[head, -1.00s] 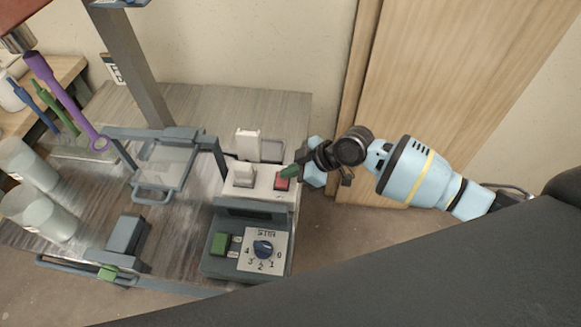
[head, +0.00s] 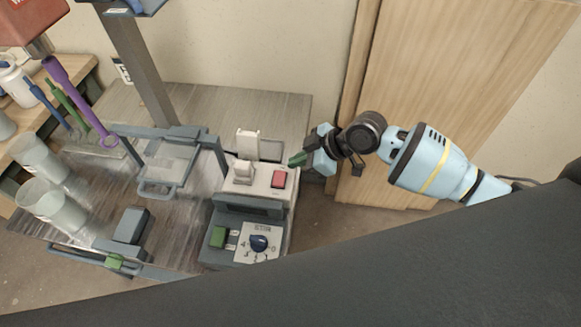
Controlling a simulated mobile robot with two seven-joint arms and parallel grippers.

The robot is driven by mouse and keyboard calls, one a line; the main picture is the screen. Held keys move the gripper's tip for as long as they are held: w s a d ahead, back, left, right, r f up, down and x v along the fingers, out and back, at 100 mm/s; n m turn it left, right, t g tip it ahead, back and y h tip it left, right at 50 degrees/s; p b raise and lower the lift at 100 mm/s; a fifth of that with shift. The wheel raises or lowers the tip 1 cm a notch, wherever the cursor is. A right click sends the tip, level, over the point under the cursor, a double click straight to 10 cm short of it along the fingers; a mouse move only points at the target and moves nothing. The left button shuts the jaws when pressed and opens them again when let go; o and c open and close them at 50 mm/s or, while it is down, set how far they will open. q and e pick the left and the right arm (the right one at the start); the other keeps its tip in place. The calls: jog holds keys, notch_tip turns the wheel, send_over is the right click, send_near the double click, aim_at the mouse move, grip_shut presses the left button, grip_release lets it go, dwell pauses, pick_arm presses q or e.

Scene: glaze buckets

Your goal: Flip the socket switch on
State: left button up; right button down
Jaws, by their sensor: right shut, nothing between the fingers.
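The socket box (head: 255,178) is a white-topped block on the table. It carries a red rocker switch (head: 279,179) on its right part and a white plug or cover piece (head: 243,171) on its left part. A white flap (head: 248,144) stands up behind it. I cannot tell from the picture which way the rocker is set. My right gripper (head: 298,159) comes in from the right. Its green fingertips are shut and empty, just behind and right of the red switch, apart from it. My left gripper is not in view.
A grey control box with a blue dial (head: 259,243) and a green button (head: 218,237) stands in front of the socket. A clear-guarded frame (head: 167,167), translucent buckets (head: 50,206) and a purple stirrer (head: 75,94) are to the left. A wooden door (head: 450,80) is behind my right arm.

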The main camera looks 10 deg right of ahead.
jog(key=v, duration=0.6)
jog(key=shift+s+a, duration=0.15)
jog(key=shift+a, duration=0.05)
jog(key=shift+a, duration=0.1)
jog(key=shift+r+n+t, duration=0.15)
jog(key=shift+n+t, duration=0.15)
jog(key=shift+t, duration=0.1)
dwell(0.4)
